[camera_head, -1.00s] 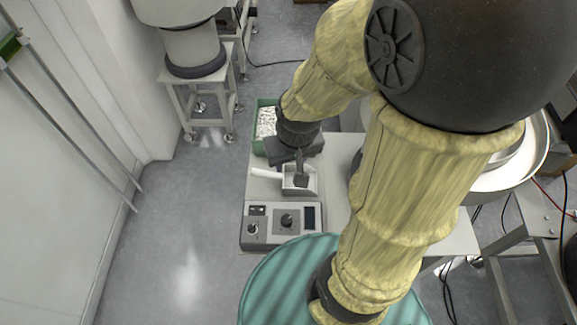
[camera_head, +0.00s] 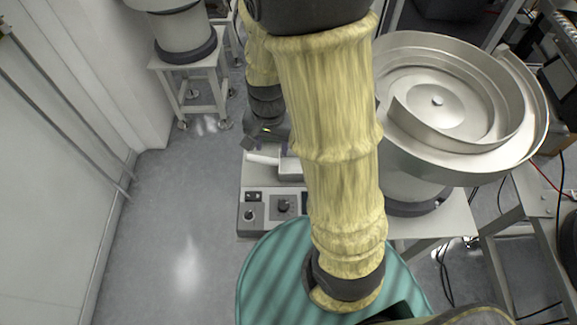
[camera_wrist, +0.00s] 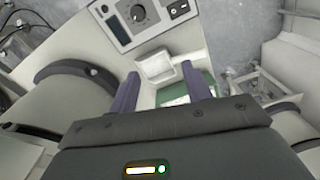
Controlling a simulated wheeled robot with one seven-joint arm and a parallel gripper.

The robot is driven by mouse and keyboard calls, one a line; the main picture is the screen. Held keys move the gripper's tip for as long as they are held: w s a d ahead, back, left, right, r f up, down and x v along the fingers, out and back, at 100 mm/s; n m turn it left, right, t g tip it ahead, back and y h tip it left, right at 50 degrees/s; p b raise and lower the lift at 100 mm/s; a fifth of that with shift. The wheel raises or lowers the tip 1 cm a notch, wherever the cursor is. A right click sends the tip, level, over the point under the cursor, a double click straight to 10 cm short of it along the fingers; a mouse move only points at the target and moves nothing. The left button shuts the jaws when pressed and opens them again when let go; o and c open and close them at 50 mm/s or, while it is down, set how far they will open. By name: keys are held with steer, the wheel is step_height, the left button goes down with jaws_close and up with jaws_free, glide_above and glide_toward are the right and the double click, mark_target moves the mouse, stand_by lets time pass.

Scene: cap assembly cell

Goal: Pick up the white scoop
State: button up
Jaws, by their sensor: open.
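The white scoop lies on the pale bench top. In the head view its handle (camera_head: 263,159) points left and its bowl (camera_head: 291,170) is partly hidden by my arm. My gripper (camera_head: 266,146) is above and just behind the scoop there, mostly hidden by the arm. In the wrist view my gripper (camera_wrist: 160,71) is open, with two purple-grey fingers spread apart and nothing held between them. The scoop (camera_wrist: 155,66) shows beyond and between the fingertips; contact is not visible.
A grey control box (camera_head: 268,210) with knobs stands in front of the scoop. A green bin (camera_wrist: 206,88) with white pieces lies behind the scoop, on the gripper's side. A large metal bowl feeder (camera_head: 455,100) stands to the right. Open floor lies left.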

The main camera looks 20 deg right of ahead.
mark_target(262, 159)
steer(key=w+a+f+m+h+b, duration=0.1)
steer(key=w+a+f+m+h, duration=0.1)
steer(key=w+m, duration=0.4)
steer(key=w+a+f+m+h+b, duration=0.1)
steer(key=w+a+f+m+h, duration=0.2)
steer(key=w+f+m, duration=0.3)
steer(key=a+f+m, duration=0.1)
steer(key=m, duration=0.3)
steer(key=shift+a+g, duration=0.3)
steer(key=shift+f, duration=0.15)
steer(key=x, duration=1.2)
steer(key=shift+s, duration=0.1)
steer(key=shift+d, duration=0.1)
